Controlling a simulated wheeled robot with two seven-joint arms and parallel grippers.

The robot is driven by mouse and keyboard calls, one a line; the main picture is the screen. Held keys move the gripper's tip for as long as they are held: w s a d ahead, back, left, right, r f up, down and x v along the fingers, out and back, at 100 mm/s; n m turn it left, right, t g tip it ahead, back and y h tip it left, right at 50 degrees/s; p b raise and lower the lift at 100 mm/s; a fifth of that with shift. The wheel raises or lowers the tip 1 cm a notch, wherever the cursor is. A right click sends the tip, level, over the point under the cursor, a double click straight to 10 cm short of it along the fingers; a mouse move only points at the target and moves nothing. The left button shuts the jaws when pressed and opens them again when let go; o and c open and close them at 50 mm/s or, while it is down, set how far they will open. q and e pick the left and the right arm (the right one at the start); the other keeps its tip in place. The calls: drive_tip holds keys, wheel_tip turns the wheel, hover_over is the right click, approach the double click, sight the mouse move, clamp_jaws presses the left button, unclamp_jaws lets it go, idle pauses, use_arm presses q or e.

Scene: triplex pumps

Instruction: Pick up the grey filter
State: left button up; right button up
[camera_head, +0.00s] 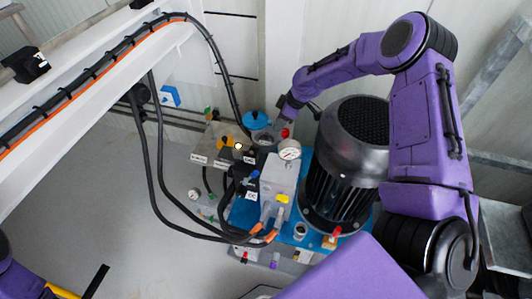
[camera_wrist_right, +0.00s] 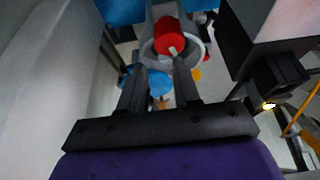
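A small grey cylindrical part (camera_head: 267,138), which looks like the grey filter, stands among the fittings at the back of the pump unit, partly hidden. A red cap (camera_head: 285,132) is beside it. My right gripper (camera_head: 288,108) reaches down there from the right; its fingertips are hard to make out in the head view. In the right wrist view, its two dark fingers (camera_wrist_right: 160,80) are apart with nothing clearly held between them. The red cap (camera_wrist_right: 168,36) and grey round surfaces are just beyond the tips.
A large black motor (camera_head: 345,165) stands right of the fittings on a blue base. A white gauge (camera_head: 290,149) and a blue-capped part (camera_head: 256,120) are close to the right gripper. Black hoses (camera_head: 160,190) loop at left. Open floor (camera_head: 90,215) lies beyond them.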

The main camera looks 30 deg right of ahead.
sight(269, 134)
drive_tip(key=x, duration=0.7)
drive_tip(key=shift+w+a+r, duration=0.1)
drive_tip(key=shift+w+a, duration=0.15)
drive_tip(key=shift+a, duration=0.05)
clamp_jaws()
drive_tip(key=shift+r, duration=0.1)
